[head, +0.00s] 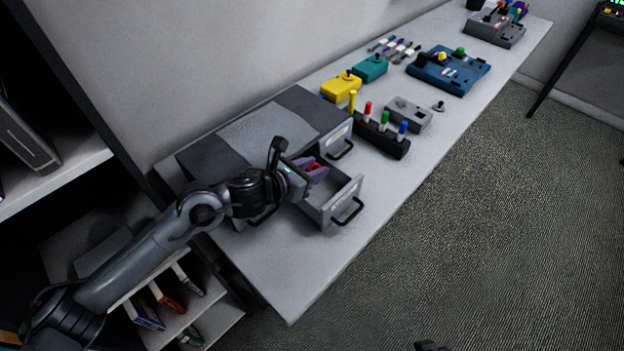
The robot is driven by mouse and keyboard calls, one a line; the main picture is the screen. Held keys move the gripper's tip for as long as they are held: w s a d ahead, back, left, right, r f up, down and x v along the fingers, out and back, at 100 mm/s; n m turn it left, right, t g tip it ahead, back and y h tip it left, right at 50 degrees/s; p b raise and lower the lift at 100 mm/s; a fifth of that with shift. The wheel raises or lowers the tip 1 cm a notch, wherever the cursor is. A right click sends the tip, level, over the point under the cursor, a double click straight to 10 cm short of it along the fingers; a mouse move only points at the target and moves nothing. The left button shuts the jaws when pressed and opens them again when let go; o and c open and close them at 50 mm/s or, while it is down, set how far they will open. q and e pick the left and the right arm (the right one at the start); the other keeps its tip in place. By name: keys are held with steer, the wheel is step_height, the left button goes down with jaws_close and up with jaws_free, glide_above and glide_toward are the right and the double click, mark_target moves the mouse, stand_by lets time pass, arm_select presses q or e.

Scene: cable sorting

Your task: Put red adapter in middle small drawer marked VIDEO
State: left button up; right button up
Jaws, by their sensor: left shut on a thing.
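The grey drawer cabinet (227,138) stands on the left end of the white table. Its middle small drawer (349,196) is pulled out, with a black handle and a pale label too small to read. My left gripper (312,172) is at the open drawer, low over its inner part. It is shut on a small red adapter (319,178), which shows beside purple parts. My wrist hides part of the cabinet front, and I cannot tell whether the adapter touches the drawer floor. A dark piece at the bottom edge may be my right gripper (430,346); its jaws cannot be made out.
Yellow (341,88) and teal (370,69) boxes and a blue panel (440,74) lie further back. The front table edge is clear.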

arm_select(q)
steer(key=shift+f+b, duration=0.5)
steer(key=shift+f, duration=1.55)
steer(key=shift+f, duration=0.15)
steer(key=o, duration=1)
